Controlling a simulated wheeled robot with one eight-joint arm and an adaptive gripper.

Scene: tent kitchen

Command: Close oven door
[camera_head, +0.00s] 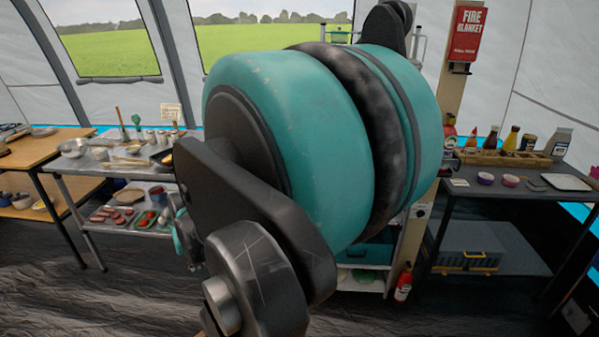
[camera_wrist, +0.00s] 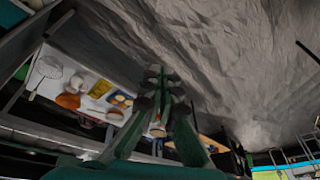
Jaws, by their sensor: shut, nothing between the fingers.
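I cannot make out an oven or its door for certain in either view. My own teal and black arm covers the middle of the head view and hides most of what stands behind it. A teal item (camera_head: 364,254) on a pale rack shows in part below the arm, but I cannot tell what it is. In the wrist view my gripper (camera_wrist: 158,76) is shut and empty, its fingers together against the dark floor. I see no contact between its fingertips and anything.
A metal table (camera_head: 128,170) with utensils and food trays stands left. A dark table (camera_head: 520,165) with bottles stands right, a grey case (camera_head: 468,246) below it. A fire extinguisher (camera_head: 404,283) stands near the centre right. The dark floor (camera_head: 90,300) is open at front left.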

